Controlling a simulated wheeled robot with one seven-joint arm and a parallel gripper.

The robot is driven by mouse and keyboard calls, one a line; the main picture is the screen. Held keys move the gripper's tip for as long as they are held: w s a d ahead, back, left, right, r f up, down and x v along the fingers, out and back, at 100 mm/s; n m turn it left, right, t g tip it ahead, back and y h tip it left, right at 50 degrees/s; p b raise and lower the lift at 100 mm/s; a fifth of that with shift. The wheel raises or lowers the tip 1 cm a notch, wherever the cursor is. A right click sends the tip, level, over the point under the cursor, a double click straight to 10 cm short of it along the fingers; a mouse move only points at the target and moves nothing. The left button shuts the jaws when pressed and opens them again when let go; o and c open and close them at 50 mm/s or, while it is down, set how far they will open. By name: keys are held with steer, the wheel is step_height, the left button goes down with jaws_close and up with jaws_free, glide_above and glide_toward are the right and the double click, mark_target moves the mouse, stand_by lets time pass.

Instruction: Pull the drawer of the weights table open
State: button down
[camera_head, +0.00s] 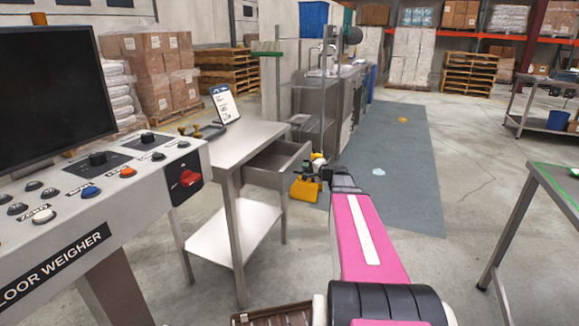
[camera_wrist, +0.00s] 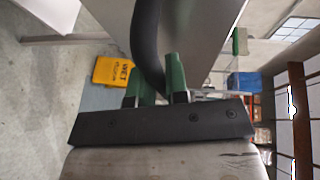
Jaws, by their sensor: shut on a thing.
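The weights table (camera_head: 229,147) is a steel table with a lower shelf, left of centre in the head view. Its drawer (camera_head: 268,178) stands out from the table's right side, open, with its inside partly showing. My gripper (camera_head: 319,161) is at the drawer's outer end, small and partly hidden by my arm. In the wrist view my gripper (camera_wrist: 158,84) has its green fingers shut on a dark curved handle (camera_wrist: 147,45). The grey metal beside the handle appears to be the drawer front (camera_wrist: 195,30).
A yellow wet-floor sign (camera_head: 304,190) stands on the floor just beyond my gripper. A floor weigher console (camera_head: 120,190) is at the left. A tablet (camera_head: 224,104) stands on the weights table. Another table (camera_head: 560,180) is at the right, with open floor between.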

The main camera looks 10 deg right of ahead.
steer(key=s+d, duration=0.5)
steer(key=d, duration=0.2)
steer(key=shift+d, duration=0.15)
steer(key=shift+s, duration=0.1)
steer(key=c, duration=1.1)
jaws_free()
steer(key=v, duration=1)
steer(key=shift+s+d+r, duration=0.1)
steer(key=shift+s+d, duration=0.1)
steer(key=shift+s, duration=0.1)
